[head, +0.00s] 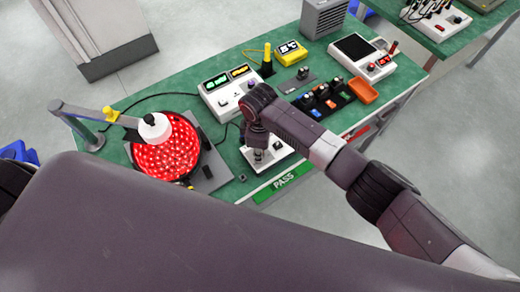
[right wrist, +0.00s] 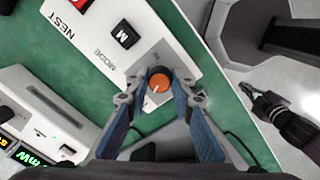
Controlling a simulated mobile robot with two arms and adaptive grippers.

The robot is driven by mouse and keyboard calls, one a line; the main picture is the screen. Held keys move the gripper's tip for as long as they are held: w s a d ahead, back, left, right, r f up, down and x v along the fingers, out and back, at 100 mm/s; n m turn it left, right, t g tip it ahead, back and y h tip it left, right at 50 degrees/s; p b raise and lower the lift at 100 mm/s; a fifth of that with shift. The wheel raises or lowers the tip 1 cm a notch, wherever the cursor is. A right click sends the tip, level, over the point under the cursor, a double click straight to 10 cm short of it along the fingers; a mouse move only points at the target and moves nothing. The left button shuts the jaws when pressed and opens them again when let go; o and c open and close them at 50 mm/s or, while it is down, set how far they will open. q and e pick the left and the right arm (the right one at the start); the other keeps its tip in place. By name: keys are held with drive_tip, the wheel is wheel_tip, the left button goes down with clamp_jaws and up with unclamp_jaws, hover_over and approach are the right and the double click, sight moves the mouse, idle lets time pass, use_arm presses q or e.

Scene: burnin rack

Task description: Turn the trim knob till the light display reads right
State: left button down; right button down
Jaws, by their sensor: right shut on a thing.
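An orange trim knob (right wrist: 158,84) with a white pointer line sits on the white nest box (right wrist: 160,32). My right gripper (right wrist: 157,74) is shut on the knob, with one finger on each side of it. In the head view my right arm hides the knob. The light display (head: 227,77) is on a white meter box behind and left of the arm, with a green and an amber readout. Their digits are too small to read. The right wrist view shows only a corner of the readouts (right wrist: 27,158). My left gripper (right wrist: 262,102) hangs off the table, its fingers apart and empty.
A red-lit round lamp plate (head: 165,148) stands on the left of the green table. A green PASS strip (head: 283,183) lies at the front edge.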

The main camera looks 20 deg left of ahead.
drive_tip(key=shift+r, duration=0.1)
drive_tip(key=c, duration=1.7)
unclamp_jaws()
drive_tip(key=shift+o, duration=0.2)
wheel_tip(320, 180, up, 12)
drive_tip(key=shift+s, duration=0.25)
drive_tip(key=shift+s, duration=0.1)
